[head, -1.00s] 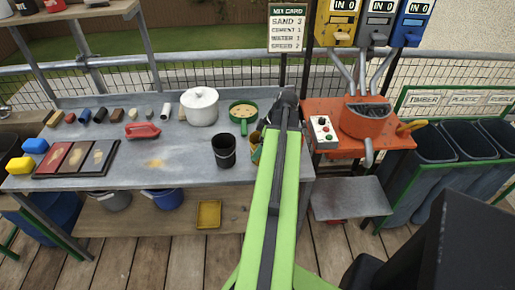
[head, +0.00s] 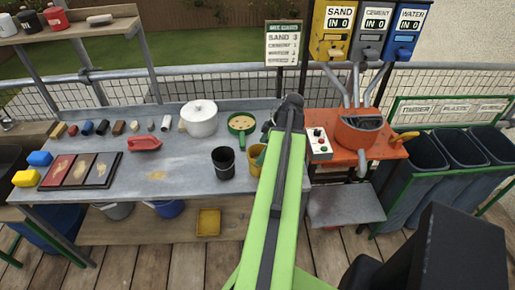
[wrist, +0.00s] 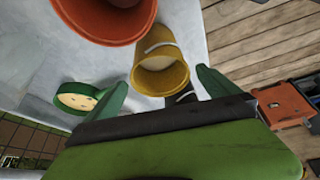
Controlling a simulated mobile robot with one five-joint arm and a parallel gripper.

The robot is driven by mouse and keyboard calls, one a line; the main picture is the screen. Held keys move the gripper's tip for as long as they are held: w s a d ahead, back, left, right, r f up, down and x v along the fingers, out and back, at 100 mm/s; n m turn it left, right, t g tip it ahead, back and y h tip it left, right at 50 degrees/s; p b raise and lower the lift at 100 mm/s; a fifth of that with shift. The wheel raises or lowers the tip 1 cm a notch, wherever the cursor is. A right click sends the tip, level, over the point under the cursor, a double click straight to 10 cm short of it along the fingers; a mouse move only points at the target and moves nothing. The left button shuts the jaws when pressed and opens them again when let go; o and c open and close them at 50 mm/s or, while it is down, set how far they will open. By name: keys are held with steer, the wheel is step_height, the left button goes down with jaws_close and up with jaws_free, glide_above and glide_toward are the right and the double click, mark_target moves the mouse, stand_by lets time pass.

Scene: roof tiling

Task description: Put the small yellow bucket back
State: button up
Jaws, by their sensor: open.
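The small yellow bucket (head: 257,160) stands on the grey workbench (head: 185,215), near its right end and partly hidden by my arm. In the wrist view, the yellow bucket (wrist: 162,75) shows its rim, a pale inside and a light handle. My gripper (wrist: 160,78) is open, with one green finger on either side of the bucket's image. I cannot tell whether the fingers touch it or how deep it sits between them. In the head view, my arm hides most of the gripper. A black bucket (head: 223,162) stands just left of the yellow one.
A green pan (head: 241,124) and white pot (head: 200,118) stand behind the buckets. The orange mixer (head: 358,132) is to the right, beside bins (head: 465,155). A yellow tray (head: 208,222) lies on the lower shelf.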

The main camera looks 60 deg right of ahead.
steer(key=p+v, duration=0.3)
steer(key=v, duration=0.2)
steer(key=shift+r, duration=0.1)
steer(key=w+a+f+m+g, duration=0.1)
steer(key=w+a+m+g, duration=0.15)
steer(key=w+a, duration=1.65)
steer(key=w+a+m+g+h, duration=0.1)
steer(key=w+a, duration=0.2)
steer(key=a, duration=1.3)
steer(key=w+a+f+m+g+h, duration=0.1)
steer(key=w+a, duration=0.2)
steer(key=a, duration=1.3)
steer(key=shift+a, duration=0.2)
